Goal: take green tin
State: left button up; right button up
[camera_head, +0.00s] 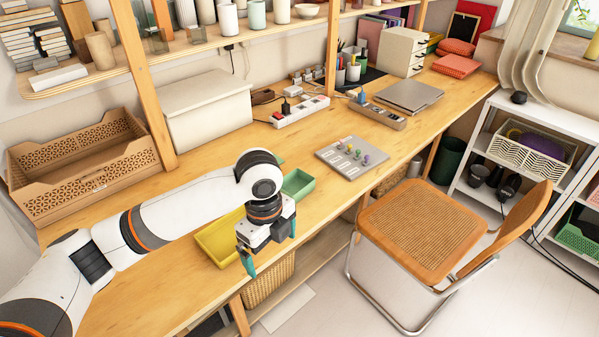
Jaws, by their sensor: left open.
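A green open tin (298,185) sits on the wooden desk, just behind and to the right of my left gripper's wrist. Another bit of green shows behind my arm, mostly hidden. My left gripper (269,249) hangs over the desk's front edge, in front of the green tin and apart from it. Its teal fingers point down, spread open, with nothing seen between them. My right gripper is not in view.
A yellow tray (218,241) lies beside my left gripper, partly hidden by my arm. A grey board with small pegs (351,157) lies right of the tin. A cane chair (421,232) stands at the desk's front. A wooden crate (82,170) and white box (207,108) stand behind.

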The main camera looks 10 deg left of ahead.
aim_at(298, 183)
jog(key=i, duration=1.1)
